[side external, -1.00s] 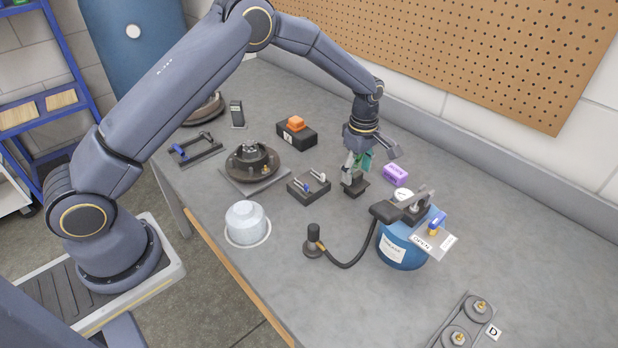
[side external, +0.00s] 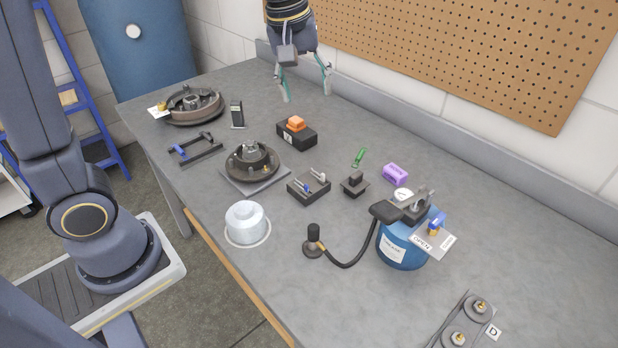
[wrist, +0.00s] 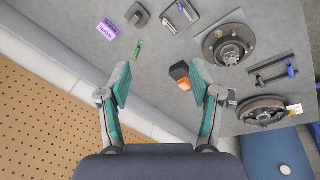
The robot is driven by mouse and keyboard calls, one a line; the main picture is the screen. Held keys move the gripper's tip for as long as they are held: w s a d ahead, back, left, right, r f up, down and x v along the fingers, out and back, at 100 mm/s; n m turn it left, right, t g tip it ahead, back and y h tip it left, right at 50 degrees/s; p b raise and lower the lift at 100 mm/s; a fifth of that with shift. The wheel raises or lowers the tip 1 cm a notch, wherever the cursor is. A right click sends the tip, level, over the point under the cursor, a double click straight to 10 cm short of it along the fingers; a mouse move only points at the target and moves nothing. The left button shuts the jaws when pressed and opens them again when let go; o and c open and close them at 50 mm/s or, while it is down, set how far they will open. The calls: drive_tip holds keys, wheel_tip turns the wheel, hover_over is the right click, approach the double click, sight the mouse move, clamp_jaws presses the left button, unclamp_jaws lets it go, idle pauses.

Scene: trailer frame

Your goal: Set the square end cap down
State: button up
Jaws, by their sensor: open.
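The square end cap (side external: 354,185), a dark square base with a raised block on top, sits upright on the grey bench right of the middle. It also shows near the top edge of the wrist view (wrist: 137,15). My gripper (side external: 306,93) is open and empty, raised above the back of the bench, well apart from the end cap. In the wrist view, its two teal fingers (wrist: 161,82) are spread wide with nothing held between them.
A green-handled tool (side external: 359,157) and a purple block (side external: 395,174) lie near the cap. A black tray with small tools (side external: 308,188), a black box with an orange top (side external: 296,135), a hub (side external: 251,163) and a blue tank (side external: 402,252) stand around. The right bench is mostly clear.

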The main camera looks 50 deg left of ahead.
drive_tip(key=s+a+m+t, duration=0.2)
drive_tip(key=s+m, duration=0.7)
drive_tip(key=s, duration=0.9)
drive_tip(key=shift+s+a+f+m+t, duration=0.2)
drive_tip(key=shift+m+t, duration=0.1)
drive_tip(key=shift+t, duration=0.2)
